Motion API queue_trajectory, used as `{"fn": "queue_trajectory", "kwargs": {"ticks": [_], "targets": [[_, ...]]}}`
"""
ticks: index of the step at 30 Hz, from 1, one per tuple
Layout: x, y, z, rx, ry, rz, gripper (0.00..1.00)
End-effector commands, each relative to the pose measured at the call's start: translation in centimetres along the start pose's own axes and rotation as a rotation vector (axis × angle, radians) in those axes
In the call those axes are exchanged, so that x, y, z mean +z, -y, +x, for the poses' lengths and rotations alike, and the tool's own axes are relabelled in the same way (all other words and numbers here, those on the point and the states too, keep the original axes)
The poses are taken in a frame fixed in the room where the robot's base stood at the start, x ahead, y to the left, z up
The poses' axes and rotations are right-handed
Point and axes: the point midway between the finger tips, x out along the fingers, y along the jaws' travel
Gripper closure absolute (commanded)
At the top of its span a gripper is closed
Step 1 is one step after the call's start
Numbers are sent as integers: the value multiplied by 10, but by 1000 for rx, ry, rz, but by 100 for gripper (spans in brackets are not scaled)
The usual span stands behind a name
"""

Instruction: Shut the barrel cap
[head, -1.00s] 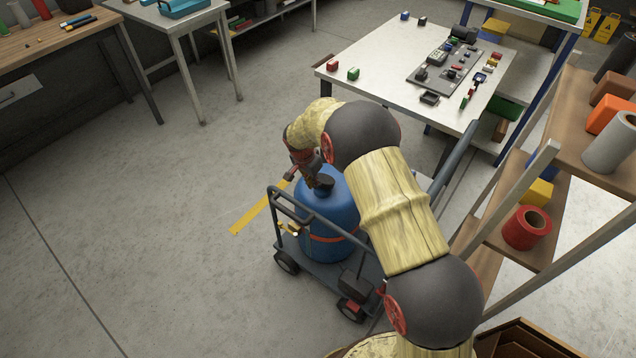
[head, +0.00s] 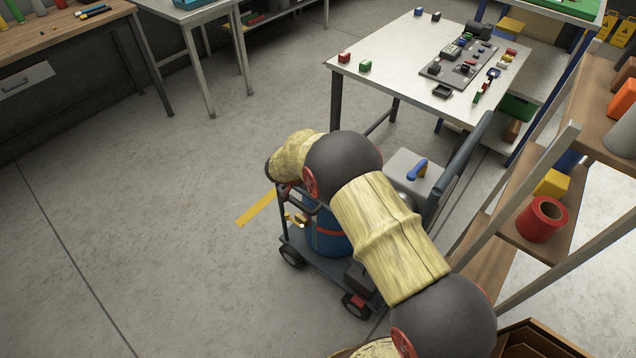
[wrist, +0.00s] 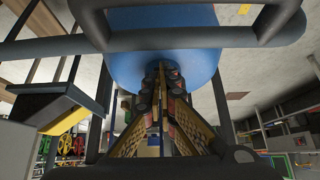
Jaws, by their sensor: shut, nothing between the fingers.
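The blue barrel (head: 322,242) with a red band stands on a dark cart below my arm. Its top and cap are hidden behind my arm in the head view. In the wrist view, which looks upside down, the blue barrel (wrist: 205,60) fills the top middle. My gripper (wrist: 162,72) is shut and empty, its fingertips in front of the barrel. I cannot tell whether they touch it, and I cannot make out the cap there. In the head view my gripper is mostly hidden by my arm.
The cart (head: 318,268) has a dark handle, which also crosses close in the wrist view (wrist: 200,41). A grey box with a blue handle (head: 417,170) stands right of the barrel. A wooden shelf (head: 490,250) is at the right. Floor at the left is open.

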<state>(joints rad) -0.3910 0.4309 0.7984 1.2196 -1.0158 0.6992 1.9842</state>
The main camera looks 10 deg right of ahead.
Motion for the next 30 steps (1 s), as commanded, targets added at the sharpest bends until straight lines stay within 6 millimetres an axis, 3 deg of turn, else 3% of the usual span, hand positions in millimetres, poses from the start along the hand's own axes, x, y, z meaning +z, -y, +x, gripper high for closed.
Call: {"fn": "queue_trajectory", "kwargs": {"ticks": [30], "targets": [[4, 0, 6, 0, 1, 0, 100]]}}
